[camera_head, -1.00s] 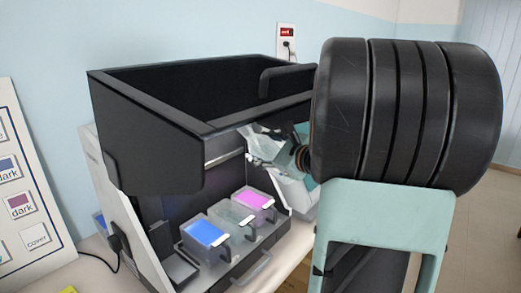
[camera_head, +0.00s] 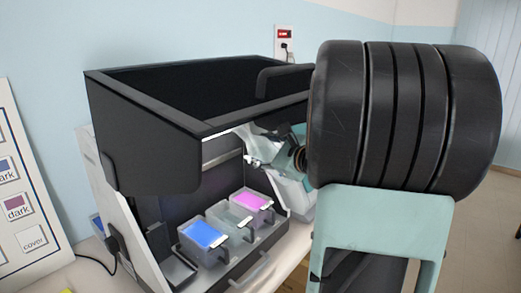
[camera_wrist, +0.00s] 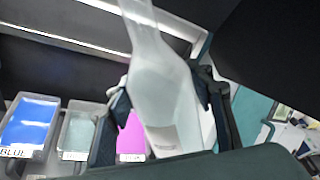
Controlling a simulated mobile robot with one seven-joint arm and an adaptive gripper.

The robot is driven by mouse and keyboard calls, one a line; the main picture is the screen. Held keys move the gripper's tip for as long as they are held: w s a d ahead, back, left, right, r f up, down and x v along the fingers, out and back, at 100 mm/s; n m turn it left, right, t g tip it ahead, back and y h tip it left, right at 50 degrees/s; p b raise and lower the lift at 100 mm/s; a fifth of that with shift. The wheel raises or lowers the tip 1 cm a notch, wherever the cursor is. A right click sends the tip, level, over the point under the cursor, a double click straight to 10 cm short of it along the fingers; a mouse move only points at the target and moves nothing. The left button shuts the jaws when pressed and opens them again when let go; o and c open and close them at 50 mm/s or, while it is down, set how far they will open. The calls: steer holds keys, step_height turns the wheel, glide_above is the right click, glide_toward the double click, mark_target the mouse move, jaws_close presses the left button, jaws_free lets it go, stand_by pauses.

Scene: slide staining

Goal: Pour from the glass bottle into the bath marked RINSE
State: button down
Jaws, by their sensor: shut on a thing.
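My gripper (camera_wrist: 163,88) is shut on the pale glass bottle (camera_wrist: 166,90), with one finger on each side of its body. The bottle's neck points to the top of the wrist view, and a small label shows low on its body. In the head view my gripper (camera_head: 258,160) is partly hidden by my arm, at the hood's opening, above and right of the baths. The middle bath (camera_head: 230,217), with clear, greyish contents, stands between the blue and magenta baths; it also shows in the wrist view (camera_wrist: 77,132). Its label is too small to read.
The blue bath (camera_head: 203,236) is labelled BLUE in the wrist view; the magenta bath (camera_head: 252,203) is partly behind the bottle there. A black hood (camera_head: 150,140) overhangs the baths. A wall chart (camera_head: 28,205) stands at left. A socket (camera_head: 285,42) is on the wall.

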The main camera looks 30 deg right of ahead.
steer(key=shift+d+f+n+h+b, duration=0.3)
steer(key=shift+d+f+n+b, duration=0.5)
steer(key=shift+b, duration=1.1)
stand_by(0.6)
steer(key=shift+s+d+f+n+g+h+b, duration=0.25)
steer(key=shift+f+n+b, duration=0.55)
steer(key=shift+b, duration=1)
steer(key=shift+w+d+f+n+g+h+b, duration=0.1)
steer(key=shift+f+n+g+h+b, duration=0.2)
steer(key=shift+f+n+b, duration=1)
stand_by(2.4)
